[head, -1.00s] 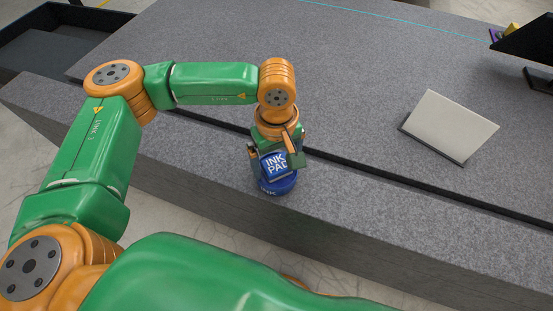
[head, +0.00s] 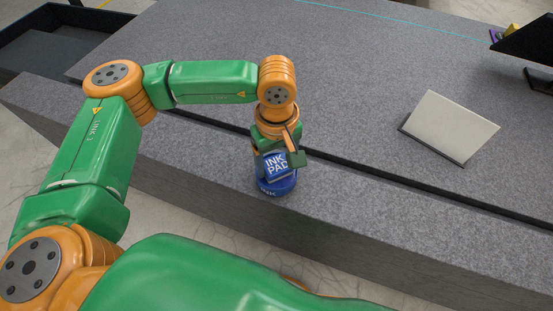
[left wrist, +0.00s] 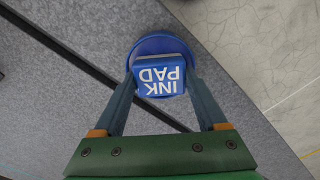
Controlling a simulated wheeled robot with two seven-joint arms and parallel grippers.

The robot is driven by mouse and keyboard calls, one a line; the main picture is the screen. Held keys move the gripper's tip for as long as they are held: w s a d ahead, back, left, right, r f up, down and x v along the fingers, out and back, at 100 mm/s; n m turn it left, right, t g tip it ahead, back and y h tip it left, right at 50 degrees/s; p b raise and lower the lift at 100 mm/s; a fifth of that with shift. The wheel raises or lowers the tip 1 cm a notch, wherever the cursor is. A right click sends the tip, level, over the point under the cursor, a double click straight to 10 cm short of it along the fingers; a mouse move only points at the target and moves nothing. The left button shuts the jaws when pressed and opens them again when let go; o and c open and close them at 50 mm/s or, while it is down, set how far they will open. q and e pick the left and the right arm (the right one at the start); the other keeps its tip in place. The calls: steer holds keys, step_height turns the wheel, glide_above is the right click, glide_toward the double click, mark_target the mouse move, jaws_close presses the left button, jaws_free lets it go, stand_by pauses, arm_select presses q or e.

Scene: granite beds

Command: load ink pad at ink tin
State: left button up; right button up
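The ink pad (head: 277,166) is a blue block with white "INK PAD" lettering. My left gripper (head: 277,158) is shut on it, with a finger on each side, as the left wrist view (left wrist: 160,78) also shows. The ink tin (head: 279,187) is a round blue tin on the granite near its front edge. The pad is directly over the tin, and the tin's rim (left wrist: 160,44) shows around it in the left wrist view. I cannot tell whether pad and tin touch. My right gripper is not in view.
The front granite bed (head: 400,225) is narrow, and a dark gap parts it from the larger bed (head: 350,80) behind. A pale tilted panel (head: 450,125) stands at the right. A dark screen-like object (head: 528,40) is at the far right. The granite around the tin is clear.

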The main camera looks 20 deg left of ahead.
arm_select(q)
steer(key=c, duration=0.8)
stand_by(0.4)
step_height(320, 180, up, 7)
steer(key=p, duration=0.4)
stand_by(0.3)
